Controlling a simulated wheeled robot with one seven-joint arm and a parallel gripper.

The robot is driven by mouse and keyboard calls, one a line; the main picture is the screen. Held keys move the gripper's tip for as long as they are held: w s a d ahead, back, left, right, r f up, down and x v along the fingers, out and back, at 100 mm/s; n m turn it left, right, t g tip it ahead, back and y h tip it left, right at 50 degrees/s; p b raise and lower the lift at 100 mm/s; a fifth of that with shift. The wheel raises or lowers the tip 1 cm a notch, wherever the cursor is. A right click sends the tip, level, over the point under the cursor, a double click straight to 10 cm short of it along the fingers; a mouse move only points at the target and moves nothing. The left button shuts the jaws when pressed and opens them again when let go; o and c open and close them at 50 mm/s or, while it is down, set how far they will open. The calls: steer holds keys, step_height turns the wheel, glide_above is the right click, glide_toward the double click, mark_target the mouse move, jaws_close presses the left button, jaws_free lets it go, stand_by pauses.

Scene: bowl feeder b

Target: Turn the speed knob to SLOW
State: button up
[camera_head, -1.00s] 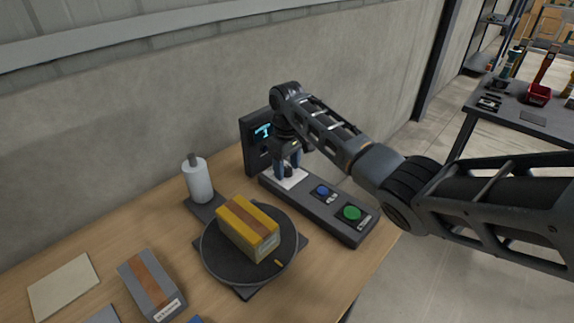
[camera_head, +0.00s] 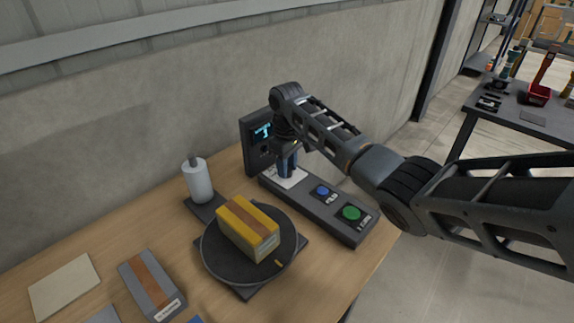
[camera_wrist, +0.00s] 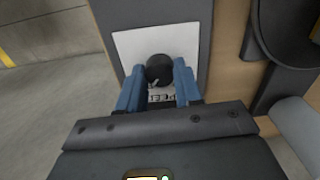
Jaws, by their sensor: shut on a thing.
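The speed knob (camera_wrist: 159,69) is a round black knob with a light pointer mark, set on a white label plate (camera_wrist: 128,46) in the wrist view. The mark points toward the lower part of the knob, and the plate's lettering is mostly hidden. My gripper (camera_wrist: 160,82) is shut on the knob, one blue finger on each side. In the head view my gripper (camera_head: 287,166) points down over the white plate (camera_head: 294,181) at the far end of the dark control panel (camera_head: 330,214); the knob is hidden there.
A blue button (camera_head: 322,190) and a green button (camera_head: 352,213) sit along the panel. A small screen (camera_head: 263,131) stands behind. A turntable (camera_head: 218,256) holding a yellow box (camera_head: 248,227) and a white bottle (camera_head: 198,181) are to the left.

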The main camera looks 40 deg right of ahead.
steer(key=n+p, duration=0.1)
steer(key=n, duration=0.2)
steer(key=shift+r+n, duration=0.1)
steer(key=shift+n, duration=0.2)
steer(key=n+p, duration=0.1)
steer(key=n, duration=0.3)
steer(key=shift+n, duration=0.3)
steer(key=n+p, duration=0.1)
steer(key=n, duration=0.3)
steer(key=shift+n, duration=2.5)
steer(key=o, duration=1)
steer(key=shift+o, duration=0.2)
steer(key=shift+r+b, duration=0.35)
steer(key=shift+r, duration=3.45)
